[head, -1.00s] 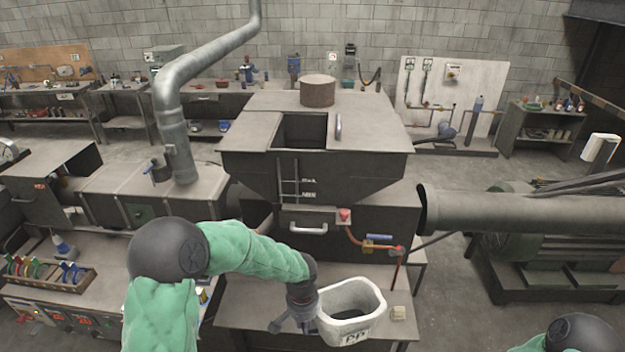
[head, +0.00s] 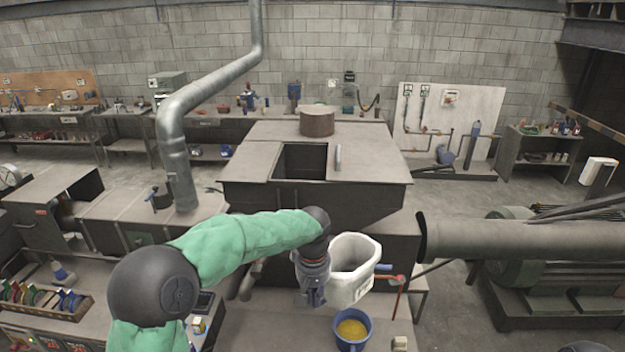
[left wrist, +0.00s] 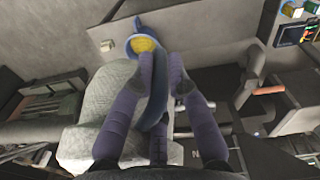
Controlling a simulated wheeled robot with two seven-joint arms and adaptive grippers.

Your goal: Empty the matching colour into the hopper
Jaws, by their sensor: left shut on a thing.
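A white bin (head: 362,262) with dark marks on its front is raised above the table in front of the hopper. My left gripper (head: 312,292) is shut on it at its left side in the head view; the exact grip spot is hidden. The bin also shows as a pale grey shape in the left wrist view (left wrist: 105,110), beside the fingers. The bin's contents cannot be made out. A blue bucket (head: 342,342) with yellow contents stands on the table below. The dark hopper (head: 370,155) has a square opening in its top, behind the bin. My right gripper is out of view.
A small beige block (head: 400,342) lies right of the bucket. A red valve handle and pipe (head: 397,282) stick out at the hopper's front right. A large grey pipe (head: 500,237) lies to the right. A metal duct (head: 172,140) rises at the left.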

